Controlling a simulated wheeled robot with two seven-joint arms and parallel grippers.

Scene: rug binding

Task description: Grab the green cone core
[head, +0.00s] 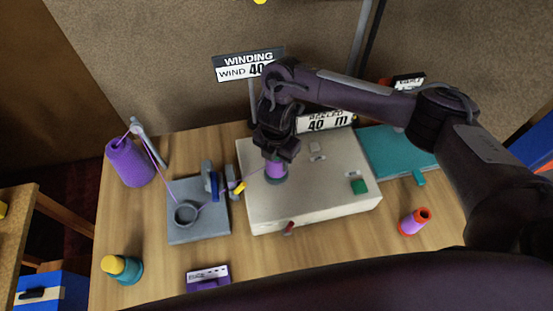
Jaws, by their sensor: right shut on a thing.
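A cone core (276,171) stands upright on the cream winding machine (325,190), purple thread around its middle and a teal-green rim showing at its bottom. My right gripper (275,150) reaches down from above and is shut on this core's top; its fingers hide the upper end. At the front left of the table, a teal-green piece with a yellow top (124,268) stands apart from the gripper. My left gripper is not in view.
A large purple yarn cone (130,162) stands at the left, its thread running through a grey guide plate (198,232) to the machine. A red and purple cone (414,221) stands right, near a teal mat (385,148). Signs stand behind.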

